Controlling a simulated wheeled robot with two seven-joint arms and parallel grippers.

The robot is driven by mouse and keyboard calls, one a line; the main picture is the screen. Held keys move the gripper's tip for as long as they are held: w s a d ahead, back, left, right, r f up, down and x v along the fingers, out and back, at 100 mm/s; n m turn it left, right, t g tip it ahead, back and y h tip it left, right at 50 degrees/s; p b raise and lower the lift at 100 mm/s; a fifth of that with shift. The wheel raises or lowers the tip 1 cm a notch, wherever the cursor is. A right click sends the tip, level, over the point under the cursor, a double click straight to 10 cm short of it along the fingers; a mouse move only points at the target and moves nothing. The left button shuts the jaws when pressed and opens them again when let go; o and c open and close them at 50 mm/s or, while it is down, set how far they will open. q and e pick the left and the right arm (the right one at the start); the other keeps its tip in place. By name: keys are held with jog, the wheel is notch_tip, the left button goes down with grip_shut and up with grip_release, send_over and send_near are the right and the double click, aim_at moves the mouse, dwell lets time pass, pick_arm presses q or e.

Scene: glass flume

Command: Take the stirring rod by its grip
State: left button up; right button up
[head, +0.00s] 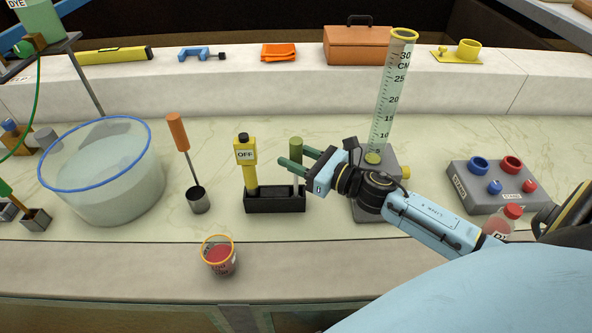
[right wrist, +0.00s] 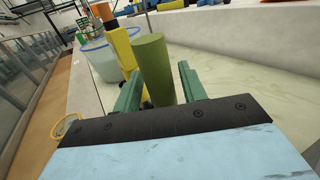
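A green cylindrical grip (head: 296,150), which looks like the stirring rod's, stands upright in a black holder (head: 275,205). It also shows in the right wrist view (right wrist: 152,66). My right gripper (head: 297,158) reaches in from the right, its two green fingers on either side of the grip. In the right wrist view the fingers (right wrist: 160,85) are open, with a gap visible between the grip and the right finger. The rod's lower part is hidden in the holder. My left gripper is not in view.
A yellow device marked OFF (head: 245,160) shares the holder, close left. An orange-handled tool (head: 177,132) stands left of it. A tall measuring cylinder (head: 391,95) stands behind my right arm. A blue-rimmed basin (head: 105,185) is left; a red-filled cup (head: 219,257) sits in front.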

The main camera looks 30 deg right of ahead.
jog(key=c, duration=0.8)
